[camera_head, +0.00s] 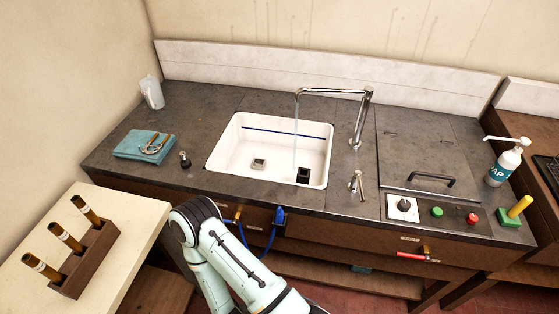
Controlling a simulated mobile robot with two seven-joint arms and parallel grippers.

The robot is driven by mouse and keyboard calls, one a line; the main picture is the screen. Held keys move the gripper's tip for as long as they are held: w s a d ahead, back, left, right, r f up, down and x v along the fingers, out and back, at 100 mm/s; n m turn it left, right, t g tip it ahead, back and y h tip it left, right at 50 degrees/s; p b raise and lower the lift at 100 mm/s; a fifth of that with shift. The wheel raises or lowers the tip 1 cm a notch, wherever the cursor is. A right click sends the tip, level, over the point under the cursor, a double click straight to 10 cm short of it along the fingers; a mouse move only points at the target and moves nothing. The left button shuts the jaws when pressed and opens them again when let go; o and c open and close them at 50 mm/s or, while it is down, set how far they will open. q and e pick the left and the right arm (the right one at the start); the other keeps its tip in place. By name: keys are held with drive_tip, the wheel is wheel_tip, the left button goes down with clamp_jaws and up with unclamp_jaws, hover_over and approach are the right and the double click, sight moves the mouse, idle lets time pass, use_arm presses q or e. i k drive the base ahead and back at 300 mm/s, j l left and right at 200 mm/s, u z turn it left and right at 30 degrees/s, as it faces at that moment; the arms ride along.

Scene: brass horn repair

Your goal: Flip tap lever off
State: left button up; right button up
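A chrome tap (361,112) with a long spout stands behind the right side of the white sink (218,150). A thin stream of water (295,133) falls from the spout into the sink. A short chrome lever (356,184) stands on the dark counter right of the sink's front corner. Below the counter front, a red-handled lever (411,256) on a brass fitting is at the right, and a blue-handled part (280,213) is left of centre. One of my pale green arms rises from the bottom edge, bent at its black joint. Neither gripper shows.
A small drain piece (258,164) and a black block (303,175) are in the sink. A lidded panel, control knobs (404,205) and a soap bottle (505,166) are to the right. A blue cloth (133,145) with a brass piece lies left. A wooden rack (90,258) stands front left.

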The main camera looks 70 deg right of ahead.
sight(358, 174)
drive_tip(key=z, duration=3.05)
